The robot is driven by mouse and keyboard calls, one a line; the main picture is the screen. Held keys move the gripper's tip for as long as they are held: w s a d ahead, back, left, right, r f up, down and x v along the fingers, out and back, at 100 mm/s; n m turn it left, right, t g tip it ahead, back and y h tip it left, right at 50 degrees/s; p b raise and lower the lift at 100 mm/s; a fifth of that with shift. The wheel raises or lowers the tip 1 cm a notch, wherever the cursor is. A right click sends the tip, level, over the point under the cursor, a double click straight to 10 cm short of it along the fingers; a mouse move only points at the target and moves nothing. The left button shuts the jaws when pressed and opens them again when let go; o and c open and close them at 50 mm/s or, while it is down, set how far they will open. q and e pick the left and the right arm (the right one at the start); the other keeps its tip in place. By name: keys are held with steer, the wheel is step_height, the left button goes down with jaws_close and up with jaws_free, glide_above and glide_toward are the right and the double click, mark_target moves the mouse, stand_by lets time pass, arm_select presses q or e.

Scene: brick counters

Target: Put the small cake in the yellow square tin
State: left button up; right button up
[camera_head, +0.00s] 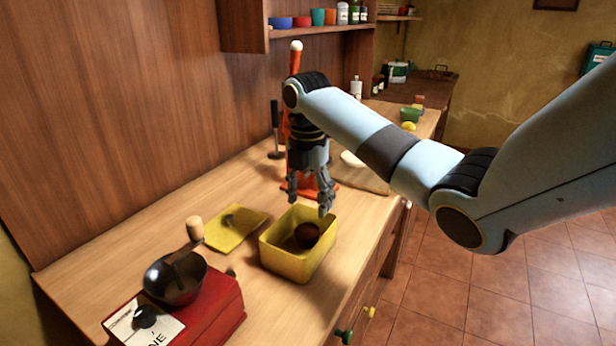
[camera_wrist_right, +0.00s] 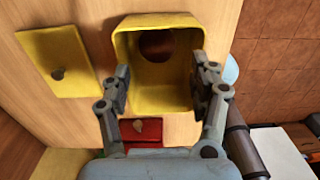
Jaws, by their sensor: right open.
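The small dark brown cake (camera_head: 307,235) sits inside the open yellow square tin (camera_head: 283,263) on the wooden counter. The cake (camera_wrist_right: 157,46) also shows in the right wrist view, inside the tin (camera_wrist_right: 165,98) toward its far side. The tin's yellow lid (camera_head: 236,228) with a dark knob lies flat beside it on the left. My right gripper (camera_head: 309,203) is above the tin, fingers pointing down, open and empty. In the right wrist view its fingers (camera_wrist_right: 160,85) are spread with nothing between them. My left gripper is not in view.
A red coffee grinder (camera_head: 195,315) with a dark bowl and crank stands at the front left. An orange stand (camera_head: 292,115) rises behind my right gripper. A round board (camera_head: 362,172) lies behind my arm. Counter left of the lid is clear.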

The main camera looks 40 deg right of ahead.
step_height(320, 180, up, 6)
steer(key=shift+r, duration=0.2)
stand_by(0.6)
